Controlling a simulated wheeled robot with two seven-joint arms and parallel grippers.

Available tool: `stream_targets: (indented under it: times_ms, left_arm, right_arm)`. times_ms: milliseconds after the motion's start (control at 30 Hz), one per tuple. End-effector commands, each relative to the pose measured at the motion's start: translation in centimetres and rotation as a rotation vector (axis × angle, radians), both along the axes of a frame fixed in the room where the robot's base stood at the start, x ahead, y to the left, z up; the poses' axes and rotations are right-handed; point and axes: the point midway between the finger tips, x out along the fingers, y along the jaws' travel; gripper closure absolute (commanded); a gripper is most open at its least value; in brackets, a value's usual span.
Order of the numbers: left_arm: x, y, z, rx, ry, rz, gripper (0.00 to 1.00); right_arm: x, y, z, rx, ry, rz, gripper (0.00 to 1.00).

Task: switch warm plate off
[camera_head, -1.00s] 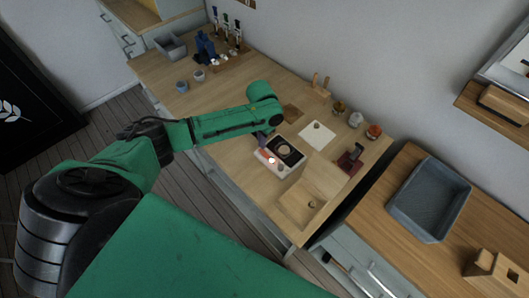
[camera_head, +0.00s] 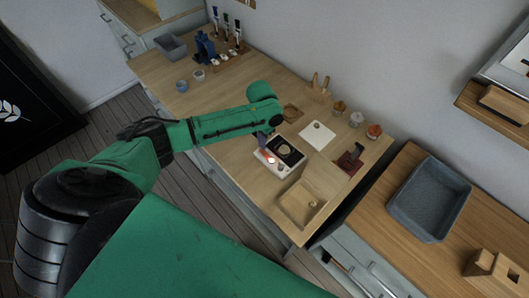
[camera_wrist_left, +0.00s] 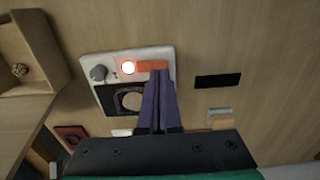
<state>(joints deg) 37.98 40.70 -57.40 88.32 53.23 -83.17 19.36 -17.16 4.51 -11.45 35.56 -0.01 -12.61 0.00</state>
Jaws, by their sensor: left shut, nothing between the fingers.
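The warm plate (camera_head: 289,164) is a white unit with a black heating surface, and a round beige item (camera_head: 285,150) sits on that surface. A red-orange light (camera_wrist_left: 128,67) glows on its control strip, beside an orange-red rocker or bar (camera_wrist_left: 152,66) and a grey knob (camera_wrist_left: 98,73). My left gripper (camera_wrist_left: 160,74) is shut and empty, with its purple fingertips over the orange-red bar in the left wrist view. In the head view the left gripper (camera_head: 262,145) is at the plate's left end. Whether the tips touch the bar cannot be told. My right gripper does not show.
A white sheet (camera_head: 317,136), several jars (camera_head: 356,119) and a dark red stand (camera_head: 350,159) are behind and to the right. The bench's left part (camera_head: 205,98) has free room.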

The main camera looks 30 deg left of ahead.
Motion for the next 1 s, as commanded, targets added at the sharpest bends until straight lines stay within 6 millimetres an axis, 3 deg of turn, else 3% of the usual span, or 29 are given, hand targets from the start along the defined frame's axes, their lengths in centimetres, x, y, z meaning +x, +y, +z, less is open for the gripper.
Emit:
stream_targets:
  times_ms: [1000]
  left_arm:
    - [0.0,0.0,-1.6,0.000,0.000,0.001,1.00]
  right_arm:
    - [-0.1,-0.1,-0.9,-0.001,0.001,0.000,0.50]
